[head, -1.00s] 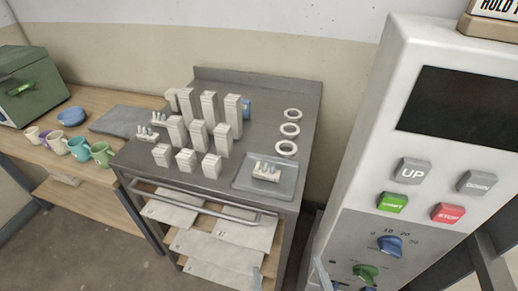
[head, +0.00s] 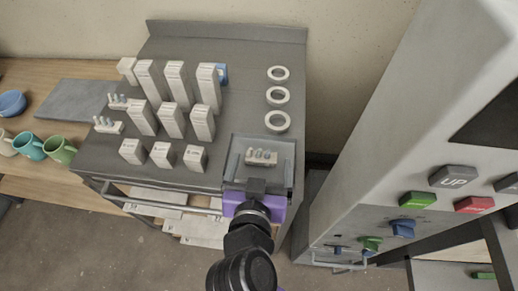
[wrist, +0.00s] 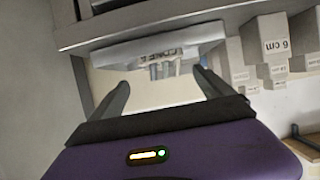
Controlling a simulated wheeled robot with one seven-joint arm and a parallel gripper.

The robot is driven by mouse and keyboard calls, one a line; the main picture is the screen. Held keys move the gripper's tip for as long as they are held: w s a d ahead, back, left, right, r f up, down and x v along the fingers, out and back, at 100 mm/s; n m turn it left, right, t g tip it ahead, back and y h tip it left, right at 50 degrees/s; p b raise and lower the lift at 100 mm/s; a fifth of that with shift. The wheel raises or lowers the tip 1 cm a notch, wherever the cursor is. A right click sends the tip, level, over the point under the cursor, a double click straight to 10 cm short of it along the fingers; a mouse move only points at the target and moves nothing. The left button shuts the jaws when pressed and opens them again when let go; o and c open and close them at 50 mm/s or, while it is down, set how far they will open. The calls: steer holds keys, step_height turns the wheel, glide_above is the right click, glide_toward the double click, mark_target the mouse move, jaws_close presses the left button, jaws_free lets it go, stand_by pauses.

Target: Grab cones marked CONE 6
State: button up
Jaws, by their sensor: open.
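A small white block of cones (head: 261,157) stands in a shallow grey tray (head: 229,168) at the front right of the metal bench. In the wrist view its face (wrist: 150,48) carries lettering that seems to read CONE 6, and small cones hang between my fingers' lines. My gripper (head: 255,186) is open at the tray's front edge, just short of the block; its two fingers (wrist: 163,82) show apart with nothing between them. Two similar cone sets (head: 108,126) and (head: 118,102) stand at the bench's left; their labels are too small to read.
Several white posts (head: 171,121) of differing heights fill the bench's middle, some marked in cm. Three white rings (head: 278,96) lie behind the tray. A control panel (head: 420,190) rises close at the right. Mugs (head: 60,150) stand on the wooden table at left.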

mark_target(262, 145)
steer(key=shift+a+p+x, duration=0.2)
steer(key=shift+p+x, duration=0.75)
steer(key=shift+x, duration=2.95)
steer(key=shift+r, duration=0.1)
steer(key=c, duration=1.5)
